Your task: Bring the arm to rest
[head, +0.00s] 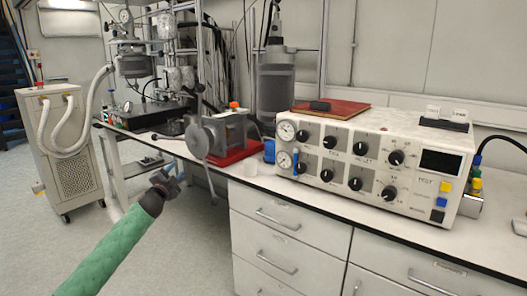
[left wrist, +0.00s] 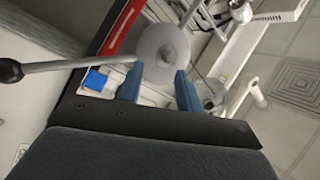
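My left arm, in a green sleeve, reaches in from the lower left of the head view. Its gripper (head: 168,181) is in front of the bench edge, to the left of and below a grey round valve body with long lever handles (head: 198,140). In the left wrist view the two blue-grey fingers of the left gripper (left wrist: 158,88) stand apart, with a gap between them and nothing visibly held. The grey disc with its central knob (left wrist: 165,50) shows beyond the fingertips. My right gripper is in neither view.
A white control panel box (head: 375,160) with black knobs stands on the bench (head: 330,206) above drawers. A red base (head: 235,152) lies under the grey device. A wheeled chiller unit (head: 68,150) with white hoses stands at left. The floor in front of the bench is clear.

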